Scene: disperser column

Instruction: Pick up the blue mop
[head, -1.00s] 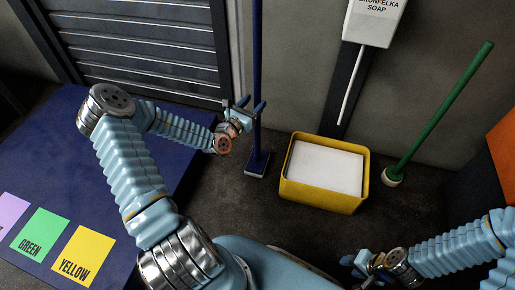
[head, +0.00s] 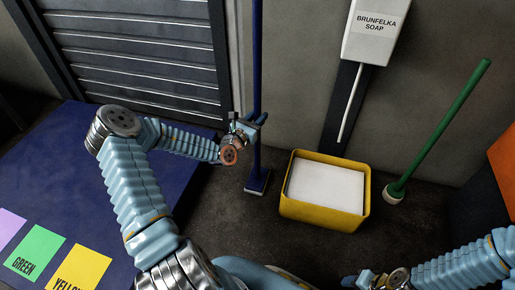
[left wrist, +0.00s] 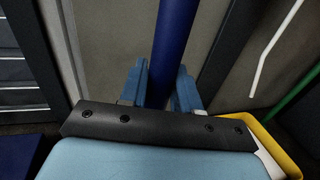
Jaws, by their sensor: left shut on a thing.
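The blue mop (head: 257,90) stands upright against the wall, its long dark blue handle running up out of the head view and its flat head (head: 258,181) on the floor. My left gripper (head: 257,120) is shut on the handle a little above the mop head. In the left wrist view the handle (left wrist: 173,50) passes between the two light blue fingers (left wrist: 160,88). My right gripper (head: 362,281) is low at the bottom of the head view, away from the mop; its fingers are too small and dark to read.
A yellow bin (head: 320,211) with a white block or filling stands right of the mop. A soap dispenser (head: 374,35) hangs above it. A green-handled mop or brush (head: 440,130) leans at the right. A dark blue platform (head: 60,180) with coloured labels lies left.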

